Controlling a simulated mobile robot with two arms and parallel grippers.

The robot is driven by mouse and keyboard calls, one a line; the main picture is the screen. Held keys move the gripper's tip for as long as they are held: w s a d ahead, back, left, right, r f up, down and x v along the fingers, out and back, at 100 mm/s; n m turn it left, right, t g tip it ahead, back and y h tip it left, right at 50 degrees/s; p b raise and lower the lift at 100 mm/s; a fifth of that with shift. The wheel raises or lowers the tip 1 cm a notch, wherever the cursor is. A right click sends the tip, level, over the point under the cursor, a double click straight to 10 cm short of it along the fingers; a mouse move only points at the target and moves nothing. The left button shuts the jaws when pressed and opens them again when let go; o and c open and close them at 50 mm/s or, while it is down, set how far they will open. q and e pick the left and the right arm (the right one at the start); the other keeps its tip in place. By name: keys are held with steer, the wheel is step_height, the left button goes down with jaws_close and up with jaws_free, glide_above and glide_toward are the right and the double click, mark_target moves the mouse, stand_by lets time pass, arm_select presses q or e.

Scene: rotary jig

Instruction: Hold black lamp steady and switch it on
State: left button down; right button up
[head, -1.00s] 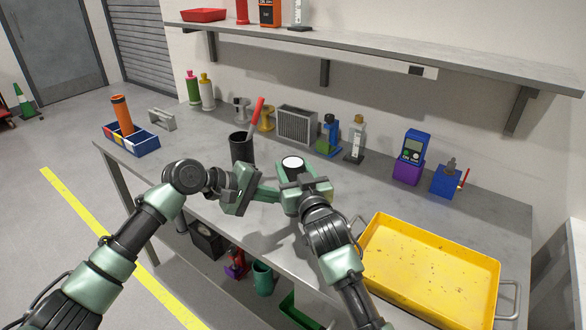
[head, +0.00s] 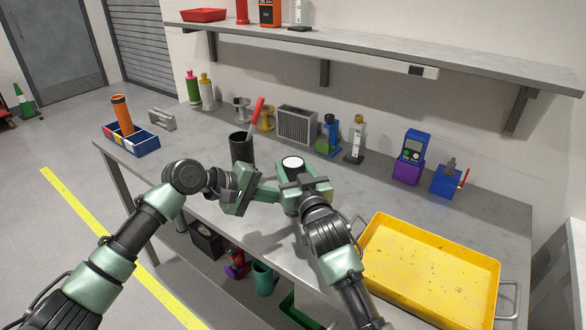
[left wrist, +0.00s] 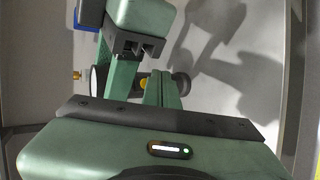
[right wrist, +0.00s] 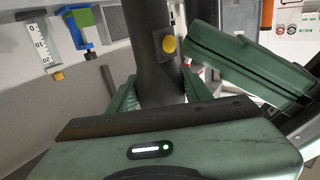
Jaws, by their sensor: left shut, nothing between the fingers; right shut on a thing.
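The black lamp (head: 292,162) stands upright in the head view, its round white end facing up. Its dark body (right wrist: 151,50) fills the middle of the right wrist view, with a yellow button (right wrist: 169,44) on its side. My right gripper (head: 296,182) is shut on the lamp's body, its green fingers on either side. My left gripper (head: 276,192) is shut and empty, its tips pointing at the lamp from the left. Whether the tips touch the button cannot be told. The lamp's lower part is hidden behind my right gripper. I cannot tell whether it is lit.
A black cup (head: 242,150) with a red-handled tool stands just behind my left gripper. A yellow tray (head: 430,270) lies at the right front. A grey vent box (head: 297,125) and several bottles and devices line the back. Bare bench lies right of the lamp.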

arm_select(q)
steer(key=shift+w, duration=0.1)
stand_by(0.5)
steer(key=shift+w+d, duration=0.25)
steer(key=shift+w, duration=0.1)
steer(key=shift+w, duration=0.15)
stand_by(0.4)
steer(key=shift+s+a, duration=0.25)
steer(key=shift+s, duration=0.35)
steer(key=s+a, duration=0.3)
steer(key=s, duration=0.2)
steer(key=shift+s, duration=0.15)
stand_by(0.4)
steer(key=shift+d, duration=0.1)
